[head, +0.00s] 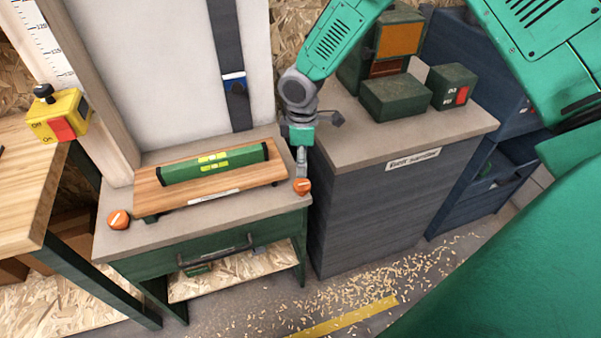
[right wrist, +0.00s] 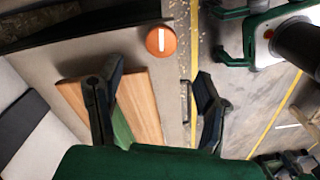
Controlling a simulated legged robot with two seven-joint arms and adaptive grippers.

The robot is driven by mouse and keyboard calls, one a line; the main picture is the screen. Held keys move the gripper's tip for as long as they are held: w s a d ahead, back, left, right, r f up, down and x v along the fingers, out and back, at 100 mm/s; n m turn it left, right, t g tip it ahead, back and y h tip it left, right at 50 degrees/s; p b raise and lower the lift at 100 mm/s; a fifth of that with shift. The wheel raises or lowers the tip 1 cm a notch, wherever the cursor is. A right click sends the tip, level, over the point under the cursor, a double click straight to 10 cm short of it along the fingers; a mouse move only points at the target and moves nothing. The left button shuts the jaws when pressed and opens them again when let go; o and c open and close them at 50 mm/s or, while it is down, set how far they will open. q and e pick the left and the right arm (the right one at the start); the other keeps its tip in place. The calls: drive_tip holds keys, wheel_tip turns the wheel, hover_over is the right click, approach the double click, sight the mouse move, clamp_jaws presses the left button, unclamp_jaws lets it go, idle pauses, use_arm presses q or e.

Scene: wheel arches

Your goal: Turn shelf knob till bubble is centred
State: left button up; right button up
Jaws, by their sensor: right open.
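A green spirit level (head: 214,164) with yellow windows lies on a wooden shelf board (head: 240,178); the bubble's position is too small to tell. One orange knob (head: 302,186) with a white line is at the board's right end, and another orange knob (head: 119,220) is at the left front. My right gripper (head: 301,168) points down just above the right knob. In the right wrist view, its jaws (right wrist: 158,77) are open and empty, with an orange knob (right wrist: 161,41) ahead of them, apart from the fingers. The board (right wrist: 140,100) and part of the level show behind the fingers. My left gripper is out of view.
A grey cabinet (head: 375,200) with green boxes (head: 394,98) on top stands close to the right of the bench. A yellow switch box (head: 57,117) is at the left. An upright panel (head: 165,70) with a dark strap rises behind the level. Wood chips litter the floor.

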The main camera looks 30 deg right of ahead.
drive_tip(key=shift+d+r, duration=0.2)
drive_tip(key=shift+r, duration=1)
drive_tip(key=s+a+f+m+y+b, duration=0.3)
drive_tip(key=s+a+f, duration=0.4)
drive_tip(key=s+f, duration=0.65)
drive_tip(key=s+d+f+m+h+b, duration=0.1)
drive_tip(key=s+d+f+m, duration=0.1)
drive_tip(key=s, duration=0.6)
drive_tip(key=s+d+f+m+h+b, duration=0.1)
drive_tip(key=s+f+m+h+b, duration=0.1)
drive_tip(key=s+m, duration=0.3)
drive_tip(key=s+f, duration=0.1)
drive_tip(key=s, duration=0.2)
drive_tip(key=shift+s+d+f+t, duration=0.15)
drive_tip(key=shift+d+t, duration=0.15)
drive_tip(key=shift+d, duration=0.1)
